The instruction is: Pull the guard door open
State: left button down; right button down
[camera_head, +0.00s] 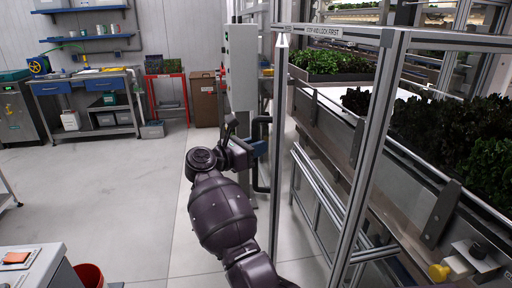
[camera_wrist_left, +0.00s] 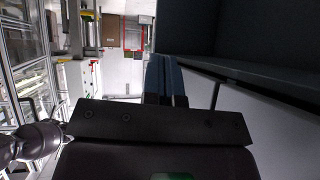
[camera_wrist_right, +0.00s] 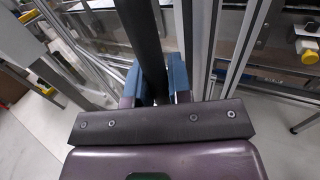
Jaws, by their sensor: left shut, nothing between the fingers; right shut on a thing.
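The guard door is a grey aluminium frame (camera_head: 280,110) with see-through panels, in front of the lettuce trays in the head view. A label runs along its top bar. Its dark upright handle (camera_head: 262,183) is beside the left post. My right gripper (camera_head: 256,149) is shut around the handle. In the right wrist view, the dark handle bar (camera_wrist_right: 140,30) passes between the blue fingers (camera_wrist_right: 158,82). I cannot tell whether the door is ajar. My left gripper (camera_wrist_left: 166,82) is shut and empty in the left wrist view, outside the head view.
Trays of green and dark lettuce (camera_head: 335,64) lie behind the frame. A grey cabinet (camera_head: 243,70) and a brown bin (camera_head: 206,100) stand behind my right gripper. A workbench (camera_head: 88,80) is at the back left. A red bucket (camera_head: 90,275) is front left. The middle floor is clear.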

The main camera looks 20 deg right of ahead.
jog(key=shift+s+f, duration=0.15)
jog(key=shift+f, duration=0.55)
jog(key=c, duration=1.4)
grip_release()
jog(key=shift+a, duration=0.1)
jog(key=o, duration=0.3)
jog(key=shift+a+r, duration=0.1)
jog(key=shift+r, duration=0.25)
jog(key=shift+r, duration=0.1)
jog(key=shift+d, duration=0.2)
